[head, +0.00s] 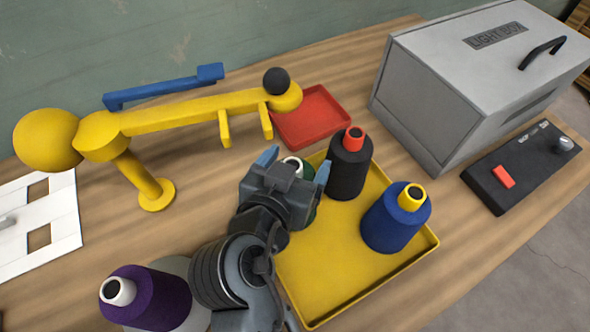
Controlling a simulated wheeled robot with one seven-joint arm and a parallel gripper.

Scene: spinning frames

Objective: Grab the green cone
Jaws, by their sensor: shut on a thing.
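The green cone (309,211) stands at the left part of the yellow tray (335,290), mostly hidden behind my gripper. Its pale tip shows between the fingers. My gripper (295,166), with blue fingertips, is shut on the green cone. Whether the cone touches the tray cannot be told.
A black cone (348,175) with a red tip stands close to the right of my gripper. A blue cone (396,222) is in the tray. A purple cone (158,298), yellow arm-like stand (180,115), red tray (312,122), light box (440,100) and control box (520,165) surround it.

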